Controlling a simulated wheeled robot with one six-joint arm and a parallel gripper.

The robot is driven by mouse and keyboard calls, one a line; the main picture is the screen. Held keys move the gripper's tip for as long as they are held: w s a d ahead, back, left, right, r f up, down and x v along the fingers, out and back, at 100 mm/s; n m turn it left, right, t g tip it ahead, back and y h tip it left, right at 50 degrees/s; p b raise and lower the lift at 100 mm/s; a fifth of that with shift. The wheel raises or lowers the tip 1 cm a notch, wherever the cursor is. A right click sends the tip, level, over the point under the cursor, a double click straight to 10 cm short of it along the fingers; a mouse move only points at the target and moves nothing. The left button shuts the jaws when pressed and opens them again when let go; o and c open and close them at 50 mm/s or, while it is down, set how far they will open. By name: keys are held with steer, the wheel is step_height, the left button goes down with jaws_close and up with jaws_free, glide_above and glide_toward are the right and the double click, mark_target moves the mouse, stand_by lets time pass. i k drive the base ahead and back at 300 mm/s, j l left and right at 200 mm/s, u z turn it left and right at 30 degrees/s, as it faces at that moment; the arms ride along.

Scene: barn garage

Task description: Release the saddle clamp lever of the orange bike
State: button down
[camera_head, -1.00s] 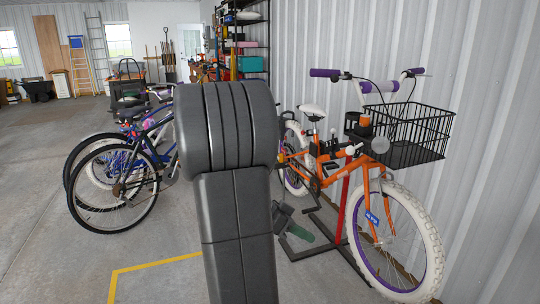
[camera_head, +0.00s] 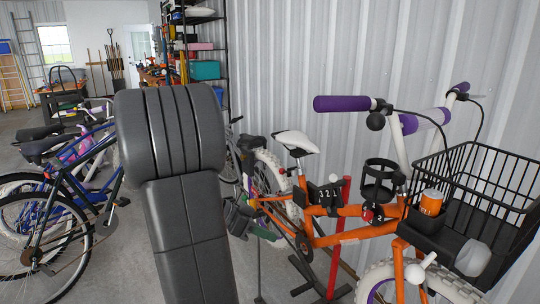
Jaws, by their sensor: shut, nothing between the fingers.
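The orange bike (camera_head: 345,238) stands at the right by the wall, its basket end nearest me. Its white saddle (camera_head: 297,142) sits above the orange frame. The seat post area (camera_head: 301,178) under the saddle is small in the view, and I cannot make out the clamp lever or its position. My dark grey arm fills the middle left of the picture, left of the saddle. My gripper does not show.
A black wire basket (camera_head: 480,205) and purple handlebar grips (camera_head: 342,104) stick out at the right. A red post (camera_head: 338,240) stands by the orange frame. Blue bikes (camera_head: 75,170) stand at the left. The corrugated wall (camera_head: 330,60) closes the right side.

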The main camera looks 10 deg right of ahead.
mark_target(282, 171)
steer(key=i, duration=1.7)
steer(key=i+z, duration=0.2)
steer(key=z, duration=0.2)
